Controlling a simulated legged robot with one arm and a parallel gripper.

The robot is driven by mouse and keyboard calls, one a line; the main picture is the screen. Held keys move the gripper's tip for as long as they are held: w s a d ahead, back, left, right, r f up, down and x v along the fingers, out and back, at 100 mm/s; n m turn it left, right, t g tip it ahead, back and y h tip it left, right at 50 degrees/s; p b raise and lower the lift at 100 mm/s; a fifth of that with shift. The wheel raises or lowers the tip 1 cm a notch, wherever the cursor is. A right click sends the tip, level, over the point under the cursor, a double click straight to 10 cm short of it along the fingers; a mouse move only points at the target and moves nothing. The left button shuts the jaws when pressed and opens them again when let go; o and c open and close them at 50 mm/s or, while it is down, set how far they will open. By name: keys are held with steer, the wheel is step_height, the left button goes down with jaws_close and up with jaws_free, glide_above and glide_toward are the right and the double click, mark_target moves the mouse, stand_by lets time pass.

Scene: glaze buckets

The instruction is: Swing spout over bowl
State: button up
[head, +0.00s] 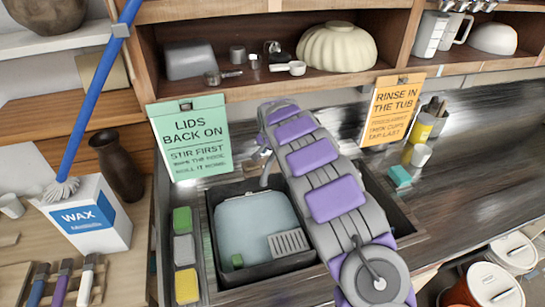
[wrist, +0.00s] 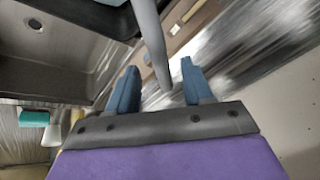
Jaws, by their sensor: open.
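The grey spout (wrist: 150,45) runs down from the top of the wrist view, and its end lies between my fingers. My gripper (wrist: 158,86) is open, with one blue finger on each side of the spout; I cannot tell whether either touches it. In the head view a short part of the spout (head: 266,172) shows beside my arm, at the back of the sink. The left sink bowl holds a dark tub (head: 212,222) with a pale blue inside. The right sink bowl (wrist: 45,50), with a drain, looks empty. In the head view my arm hides my gripper and much of the right bowl.
A green sign (head: 190,138) and an orange sign (head: 392,108) hang from the shelf behind the sink. Sponges (head: 184,249) stand left of the tub. A teal sponge (head: 400,176) lies on the right counter. A wax box (head: 90,215) and dark vase (head: 117,168) stand left.

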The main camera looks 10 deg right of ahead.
mark_target(271, 157)
steer(key=shift+w+a+f, duration=0.15)
steer(key=shift+w+f, duration=0.15)
steer(key=shift+f, duration=0.25)
steer(key=shift+w+a+f, duration=0.1)
steer(key=shift+w+f, duration=0.15)
steer(key=shift+f, duration=0.3)
steer(key=shift+w+f, duration=0.15)
steer(key=shift+f, duration=0.15)
steer(key=shift+w+d+f, duration=0.15)
steer(key=shift+d+f, duration=0.25)
steer(key=shift+d, duration=0.3)
steer(key=shift+a, duration=0.5)
steer(key=c, duration=0.5)
steer(key=shift+d, duration=0.25)
jaws_close()
steer(key=shift+r, duration=0.1)
